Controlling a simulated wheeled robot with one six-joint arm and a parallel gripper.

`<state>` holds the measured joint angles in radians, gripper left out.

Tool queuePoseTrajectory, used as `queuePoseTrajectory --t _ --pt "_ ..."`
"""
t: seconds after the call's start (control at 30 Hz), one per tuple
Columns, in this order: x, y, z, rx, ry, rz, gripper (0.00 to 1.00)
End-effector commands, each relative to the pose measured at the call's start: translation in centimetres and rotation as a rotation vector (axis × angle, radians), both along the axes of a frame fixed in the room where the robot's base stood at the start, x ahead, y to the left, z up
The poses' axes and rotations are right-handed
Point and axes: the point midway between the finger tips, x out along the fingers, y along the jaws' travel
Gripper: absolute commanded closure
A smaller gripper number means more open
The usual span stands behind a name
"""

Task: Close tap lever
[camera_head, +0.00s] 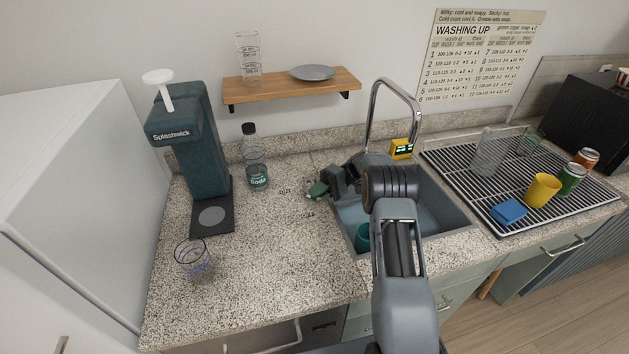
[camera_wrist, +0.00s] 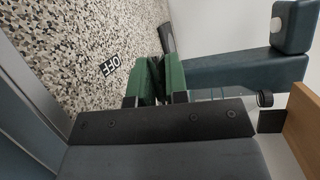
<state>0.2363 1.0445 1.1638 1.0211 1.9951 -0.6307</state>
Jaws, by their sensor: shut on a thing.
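The tap's tall chrome spout (camera_head: 371,112) arches over the sink (camera_head: 437,222) in the head view. My gripper (camera_head: 317,190) is low over the counter just left of the sink. The rest of the lever is hidden by the fingers. A printed OFF label (camera_wrist: 109,66) lies on the counter beside the fingers. In the head view my gripper and arm hide the lever and the tap's base.
A soda machine (camera_head: 188,140), a soda bottle (camera_head: 255,165) and a glass (camera_head: 193,262) stand left of my gripper. A wooden shelf (camera_head: 290,91) is above. A drying rack (camera_head: 450,160) with cups and cans is right. The front counter near the glass is clear.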

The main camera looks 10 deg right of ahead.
Motion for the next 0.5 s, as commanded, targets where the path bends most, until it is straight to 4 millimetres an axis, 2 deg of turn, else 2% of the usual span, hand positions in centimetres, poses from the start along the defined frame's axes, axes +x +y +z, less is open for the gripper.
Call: queuePoseTrajectory --t 0.03,0.5 --pt "-0.04 0.01 0.53 0.001 0.003 0.012 1.0" --pt "-0.04 -0.21 -0.12 -0.001 0.0 0.045 1.0"
